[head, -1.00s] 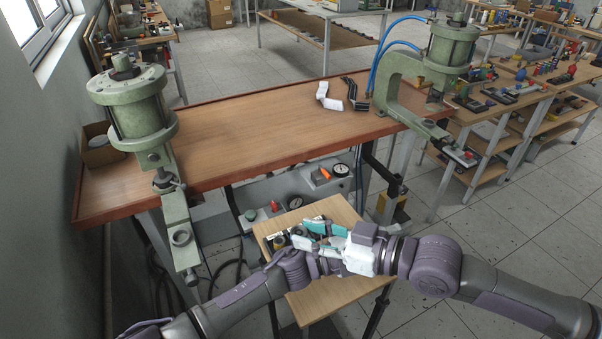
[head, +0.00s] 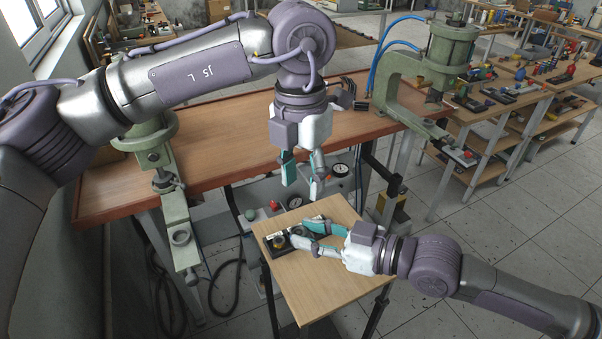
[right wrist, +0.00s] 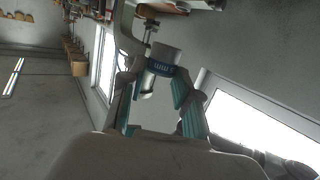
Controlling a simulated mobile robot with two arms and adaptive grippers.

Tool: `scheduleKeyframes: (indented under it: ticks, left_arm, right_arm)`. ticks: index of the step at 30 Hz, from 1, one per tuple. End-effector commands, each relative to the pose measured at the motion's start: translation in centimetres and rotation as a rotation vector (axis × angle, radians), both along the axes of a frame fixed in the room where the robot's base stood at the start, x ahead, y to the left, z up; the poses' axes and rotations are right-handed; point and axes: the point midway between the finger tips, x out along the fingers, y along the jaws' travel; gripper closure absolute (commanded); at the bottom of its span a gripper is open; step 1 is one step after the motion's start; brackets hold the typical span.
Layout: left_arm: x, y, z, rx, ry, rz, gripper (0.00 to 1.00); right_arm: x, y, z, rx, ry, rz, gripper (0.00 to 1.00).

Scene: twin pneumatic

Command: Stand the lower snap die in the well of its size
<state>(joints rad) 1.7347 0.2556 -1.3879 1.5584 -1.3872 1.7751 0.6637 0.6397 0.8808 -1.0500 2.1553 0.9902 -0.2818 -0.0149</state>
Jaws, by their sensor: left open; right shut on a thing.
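My right gripper (head: 303,238) is shut on a snap die, low over the black well tray (head: 270,240) on the small wooden table. In the right wrist view the die (right wrist: 163,57) shows as a grey cylinder with a blue band bearing white marks, between the teal finger pads. I cannot tell whether it is apart from the tray or inside a well. A brass-coloured round part (head: 279,243) shows at the tray's left. The fingers hide much of the tray. My left gripper (head: 302,182) is open and empty, pointing down above and behind the tray.
The small table's top (head: 325,275) is clear in front of the tray. A long bench (head: 230,150) stands behind with a green press (head: 447,50) at its right and another at its left, partly behind my left arm. Gauges and a red knob (head: 275,205) lie beyond the small table.

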Motion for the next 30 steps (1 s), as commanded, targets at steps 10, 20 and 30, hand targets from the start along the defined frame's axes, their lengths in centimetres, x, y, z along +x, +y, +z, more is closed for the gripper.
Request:
scheduleKeyframes:
  ticks: [10,20,30]
  left_arm:
    - [0.0,0.4,-4.1,0.024,-0.013,0.001,0.56]
    - [0.0,0.4,-9.9,0.021,-0.013,0.001,0.56]
    - [0.0,0.3,-11.8,0.02,-0.016,0.001,0.56]
  right_arm:
    - [0.0,0.0,0.1,0.002,-0.001,0.0,1.0]
    - [0.0,0.0,0.1,0.002,-0.001,0.0,1.0]
    - [0.0,0.0,0.1,0.001,-0.002,0.0,1.0]
